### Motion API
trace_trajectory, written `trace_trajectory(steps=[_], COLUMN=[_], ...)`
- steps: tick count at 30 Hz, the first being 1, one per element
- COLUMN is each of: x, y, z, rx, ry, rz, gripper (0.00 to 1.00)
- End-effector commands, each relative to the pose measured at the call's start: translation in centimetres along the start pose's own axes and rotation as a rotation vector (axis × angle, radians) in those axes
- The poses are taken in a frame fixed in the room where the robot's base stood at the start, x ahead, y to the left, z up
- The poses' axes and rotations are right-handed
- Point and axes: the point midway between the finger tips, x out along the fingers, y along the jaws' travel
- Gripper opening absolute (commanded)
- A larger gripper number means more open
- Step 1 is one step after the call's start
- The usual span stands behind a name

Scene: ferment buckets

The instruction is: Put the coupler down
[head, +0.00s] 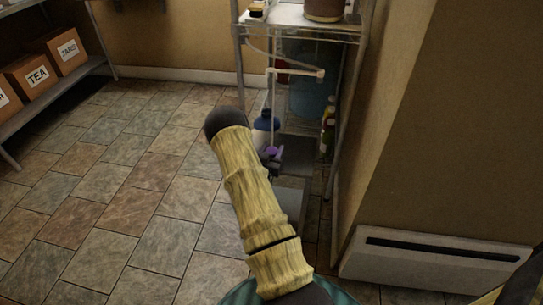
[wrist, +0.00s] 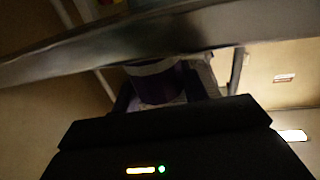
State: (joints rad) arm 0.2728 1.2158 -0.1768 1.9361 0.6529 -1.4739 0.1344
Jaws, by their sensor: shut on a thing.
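My gripper (head: 273,158) is low at the front of the wire rack, partly hidden behind my own arm in the head view. It is shut on a small purple piece (head: 271,151), which I take to be the coupler. In the wrist view the purple piece (wrist: 158,86) is a short cylinder with a pale upper band, held between the dark fingers of my gripper (wrist: 163,98). The picture is dark there, and I cannot tell whether the coupler touches anything.
The rack's top shelf (head: 300,28) is above my gripper; a metal edge (wrist: 120,50) crosses the wrist view close by. Boxes stand on a left shelf (head: 50,92). The tiled floor (head: 120,200) is clear.

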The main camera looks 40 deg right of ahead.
Motion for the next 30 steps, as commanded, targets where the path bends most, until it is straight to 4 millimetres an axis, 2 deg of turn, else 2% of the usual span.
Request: trace_trajectory(steps=[8, 11, 21, 25, 30], x=[0.0, 0.0, 0.0, 0.0, 0.0], y=[0.0, -0.1, 0.0, -0.1, 0.0], z=[-0.7, -1.9, -8.4, -9.8, -10.1], rx=[0.001, 0.001, 0.001, 0.001, 0.0], ry=[0.001, 0.002, 0.004, 0.001, 0.0], rz=[0.0, 0.0, 0.0, -0.001, 0.0], gripper=[0.13, 0.13, 0.13, 0.13, 0.13])
